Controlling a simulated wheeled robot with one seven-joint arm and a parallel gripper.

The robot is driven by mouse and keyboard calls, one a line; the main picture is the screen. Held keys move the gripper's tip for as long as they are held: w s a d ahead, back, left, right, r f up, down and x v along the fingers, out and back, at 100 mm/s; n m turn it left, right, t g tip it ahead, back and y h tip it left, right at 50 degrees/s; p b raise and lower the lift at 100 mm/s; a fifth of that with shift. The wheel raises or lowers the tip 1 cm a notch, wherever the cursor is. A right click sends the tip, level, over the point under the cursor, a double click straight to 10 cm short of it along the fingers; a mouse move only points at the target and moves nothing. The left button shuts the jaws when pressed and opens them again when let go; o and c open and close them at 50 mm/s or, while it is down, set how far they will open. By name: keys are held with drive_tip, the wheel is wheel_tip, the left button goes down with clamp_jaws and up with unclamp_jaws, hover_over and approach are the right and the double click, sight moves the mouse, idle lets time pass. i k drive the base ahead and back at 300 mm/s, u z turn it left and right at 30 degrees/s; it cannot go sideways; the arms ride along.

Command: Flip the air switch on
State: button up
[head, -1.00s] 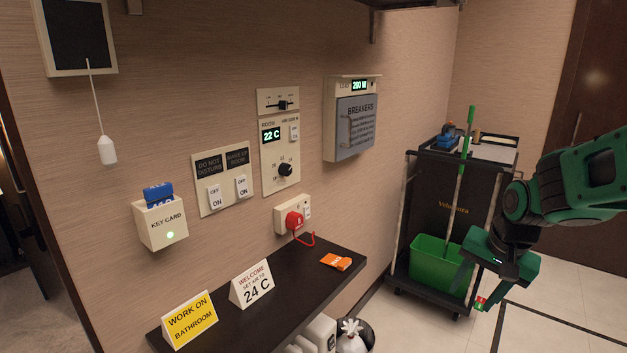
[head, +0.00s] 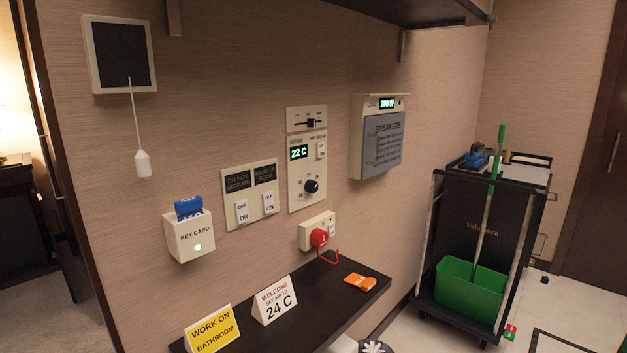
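The small white air switch (head: 321,150) sits at the right side of the room thermostat panel (head: 295,175) on the wall. It is a small rocker beside the green 22 C display, above and right of the black knob (head: 311,186). Its position is too small to tell for sure.
A dark shelf (head: 330,300) below the panel holds a yellow sign (head: 212,330), a white 24 C sign (head: 274,300) and an orange item (head: 361,282). A cleaning cart (head: 515,255) with a green bucket (head: 470,290) stands right.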

sight(320, 150)
drive_tip(key=u, duration=0.3)
drive_tip(key=i, duration=0.9)
drive_tip(key=u, duration=0.25)
